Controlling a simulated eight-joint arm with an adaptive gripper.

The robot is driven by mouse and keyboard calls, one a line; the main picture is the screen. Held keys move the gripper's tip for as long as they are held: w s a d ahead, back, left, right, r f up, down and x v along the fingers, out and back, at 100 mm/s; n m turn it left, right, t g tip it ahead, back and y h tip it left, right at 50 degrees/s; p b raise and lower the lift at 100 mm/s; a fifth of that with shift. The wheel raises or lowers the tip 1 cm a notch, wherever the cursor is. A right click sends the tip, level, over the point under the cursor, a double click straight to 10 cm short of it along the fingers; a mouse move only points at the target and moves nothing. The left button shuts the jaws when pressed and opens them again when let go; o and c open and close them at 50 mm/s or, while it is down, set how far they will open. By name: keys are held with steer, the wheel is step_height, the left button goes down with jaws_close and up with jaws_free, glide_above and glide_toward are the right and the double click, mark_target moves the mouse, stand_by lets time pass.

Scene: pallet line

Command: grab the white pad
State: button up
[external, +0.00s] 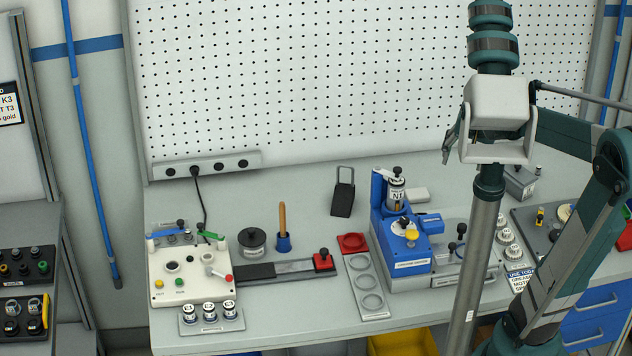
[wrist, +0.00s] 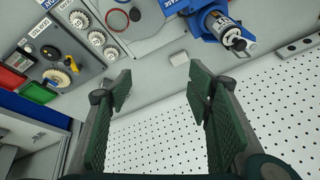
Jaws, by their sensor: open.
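The white pad (external: 418,194) is a small pale block lying flat on the grey bench, just behind and right of the blue machine. It also shows in the wrist view (wrist: 179,58), beyond my fingertips and slightly right of the middle between them. My gripper (wrist: 160,82) is open, with nothing between its two green ribbed fingers. In the external view my gripper (external: 451,143) is mostly hidden by my own wrist and is up above the bench. My gripper and the pad are apart.
The blue machine (external: 408,250) with an N1 canister (external: 397,190) stands close to the pad. A black stand (external: 343,192) is farther left. White round parts (external: 505,235) and a grey panel (external: 540,235) lie to the right. A white pegboard (external: 330,80) rises behind the bench.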

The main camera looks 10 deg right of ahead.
steer(key=w+f+m+g, duration=0.1)
steer(key=w+f+m, duration=0.2)
steer(key=w, duration=0.6)
steer(key=m+g+h, duration=0.1)
steer(key=m+g, duration=0.3)
steer(key=m, duration=0.5)
glide_toward(417, 192)
steer(key=shift+s+a+f, duration=0.1)
steer(key=shift+s+f, duration=0.1)
steer(key=shift+f, duration=0.25)
steer(key=shift+f, duration=1.25)
steer(key=shift+d+f, duration=0.2)
steer(key=shift+f, duration=0.65)
steer(key=shift+d+f, duration=0.2)
steer(key=shift+f, duration=0.7)
steer(key=shift+d+f, duration=0.2)
steer(key=shift+f, duration=0.65)
